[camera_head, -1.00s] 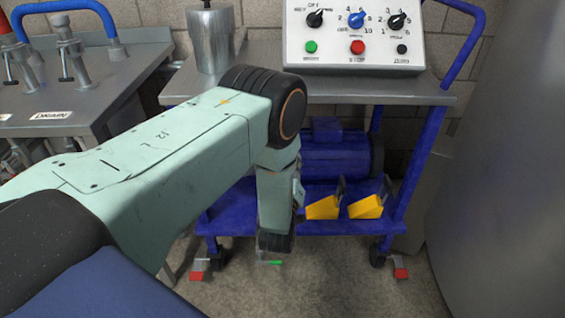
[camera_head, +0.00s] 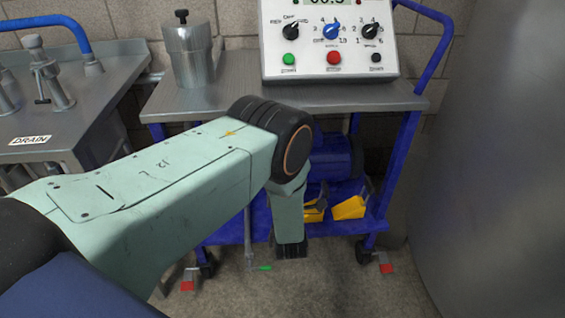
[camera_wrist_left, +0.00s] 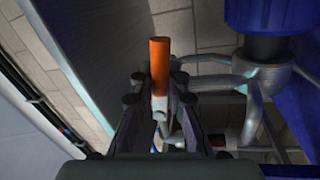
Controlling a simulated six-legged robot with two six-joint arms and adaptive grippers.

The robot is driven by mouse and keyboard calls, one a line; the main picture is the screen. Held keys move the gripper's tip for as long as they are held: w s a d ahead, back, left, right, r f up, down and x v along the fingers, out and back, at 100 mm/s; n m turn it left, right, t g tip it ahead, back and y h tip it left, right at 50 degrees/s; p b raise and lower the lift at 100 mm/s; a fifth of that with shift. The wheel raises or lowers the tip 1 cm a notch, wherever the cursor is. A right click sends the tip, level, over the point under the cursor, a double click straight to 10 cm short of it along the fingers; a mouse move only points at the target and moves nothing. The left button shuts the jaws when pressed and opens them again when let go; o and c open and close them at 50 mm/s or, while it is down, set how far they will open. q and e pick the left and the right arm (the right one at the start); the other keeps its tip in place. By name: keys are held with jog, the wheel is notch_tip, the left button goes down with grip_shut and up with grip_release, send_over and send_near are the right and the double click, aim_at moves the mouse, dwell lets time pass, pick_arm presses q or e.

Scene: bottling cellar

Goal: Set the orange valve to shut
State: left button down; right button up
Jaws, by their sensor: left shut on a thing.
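In the left wrist view an orange handle (camera_wrist_left: 159,62) stands on a pale grey stem, taken to be the orange valve. My left gripper (camera_wrist_left: 160,90) has its two dark fingers on either side of the handle's lower end and is shut on it. The valve's body is mostly hidden behind the fingers. In the head view my left arm reaches down in front of the blue cart, and its gripper and the valve are hidden. My right gripper is in neither current view.
The blue cart (camera_head: 385,225) carries a control box (camera_head: 330,68) and a steel canister (camera_head: 189,52). Yellow wedges (camera_head: 349,207) sit on its lower shelf. A steel table marked DRAIN (camera_head: 60,125) stands left. A large grey surface (camera_head: 480,170) bounds the right.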

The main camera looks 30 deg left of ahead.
pick_arm(q)
jog(key=shift+d+r+n+p, duration=0.15)
jog(key=shift+n+p, duration=0.1)
jog(key=shift+n, duration=0.35)
jog(key=shift+d+r+n+p, duration=0.15)
jog(key=shift+n+p, duration=0.1)
jog(key=shift+n, duration=0.35)
jog(key=shift+a, duration=0.1)
jog(key=c, duration=1.3)
grip_release()
jog(key=shift+a+r+y, duration=0.1)
jog(key=shift+r+y, duration=0.05)
jog(key=shift+y, duration=0.25)
jog(key=shift+c, duration=0.2)
jog(key=shift+s, duration=0.1)
jog(key=v, duration=1.2)
jog(key=shift+n, duration=0.3)
jog(key=shift+r, duration=0.15)
